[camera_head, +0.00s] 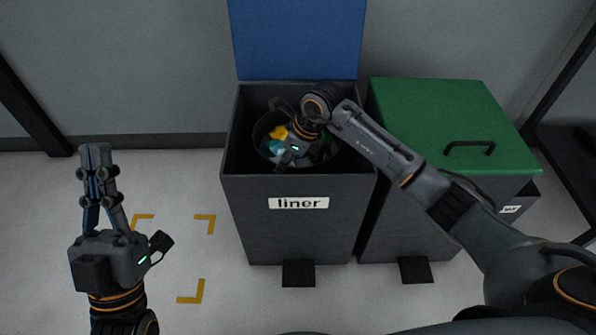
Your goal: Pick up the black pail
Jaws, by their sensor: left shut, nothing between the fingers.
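The black pail (259,133) sits inside the dark bin labelled "liner" (247,208), with yellow, teal and other colourful pieces in it. My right arm reaches in from the right, and my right gripper (287,160) points down over the pail. The gripper and wrist cover part of the pail. Its fingers are dark against the dark interior, so I cannot tell whether they are open or touching the pail. My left gripper (96,150) is shut and empty, pointing away from me over the floor at the left, well apart from the bin.
The liner bin's blue lid (297,38) stands open against the wall. A second bin with a closed green lid (435,110) and black handle stands right beside it. Both have foot pedals. Yellow corner marks (204,219) lie on the clear floor at left. Dark posts stand at both sides.

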